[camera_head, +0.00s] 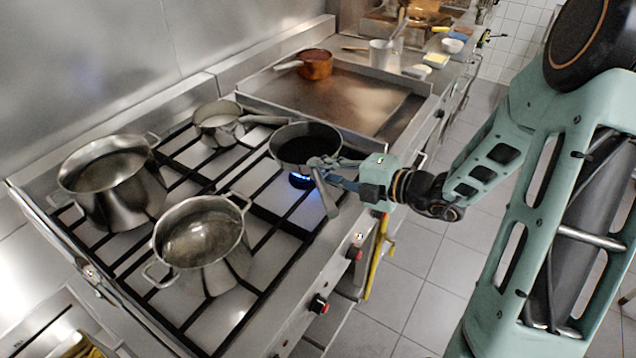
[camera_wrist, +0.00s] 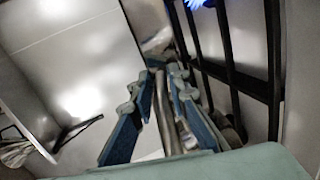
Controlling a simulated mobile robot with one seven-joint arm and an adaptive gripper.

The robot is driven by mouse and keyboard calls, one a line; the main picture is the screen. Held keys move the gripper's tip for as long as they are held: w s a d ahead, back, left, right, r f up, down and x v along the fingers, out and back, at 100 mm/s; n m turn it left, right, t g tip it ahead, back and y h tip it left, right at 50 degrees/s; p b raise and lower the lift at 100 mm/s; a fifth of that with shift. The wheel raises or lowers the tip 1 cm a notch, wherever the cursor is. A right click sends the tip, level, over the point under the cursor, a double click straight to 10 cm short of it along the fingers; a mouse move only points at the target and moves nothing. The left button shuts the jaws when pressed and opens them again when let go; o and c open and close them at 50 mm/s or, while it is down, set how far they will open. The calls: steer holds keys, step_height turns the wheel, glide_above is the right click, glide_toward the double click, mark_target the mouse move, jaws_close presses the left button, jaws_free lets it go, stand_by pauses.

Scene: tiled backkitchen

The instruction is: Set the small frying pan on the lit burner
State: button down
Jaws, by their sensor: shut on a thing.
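The small frying pan (camera_head: 304,142) is dark inside and upright at the right end of the stove in the head view. My gripper (camera_head: 322,171) is shut on its handle (camera_head: 328,200), reaching in from the right. In the wrist view my gripper's fingers (camera_wrist: 162,88) stand on both sides of the metal handle (camera_wrist: 166,115). The lit burner (camera_head: 300,180) shows a blue flame just below the pan's near edge. A bit of blue flame also shows at the top of the wrist view (camera_wrist: 200,3). I cannot tell whether the pan touches the grate.
A saucepan (camera_head: 217,122) stands left of the pan, its handle reaching toward it. Two steel pots (camera_head: 110,180) (camera_head: 200,238) stand further left. A flat griddle (camera_head: 350,103) with a copper pan (camera_head: 316,64) lies behind. The black grate (camera_head: 262,213) is bare in front.

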steer(key=shift+w+a+f+b, duration=0.15)
steer(key=shift+w+f, duration=0.55)
steer(key=shift+f, duration=0.7)
steer(key=shift+w+a+f+b, duration=0.1)
steer(key=shift+w+f, duration=0.6)
steer(key=shift+f, duration=0.65)
steer(key=shift+w+a+f+b, duration=0.15)
steer(key=shift+w+f, duration=0.55)
steer(key=shift+f, duration=0.7)
steer(key=c, duration=1.8)
jaws_free()
steer(key=shift+f, duration=0.1)
steer(key=shift+c, duration=0.2)
steer(key=v, duration=1.1)
steer(key=shift+s+d, duration=0.35)
steer(key=shift+d, duration=0.05)
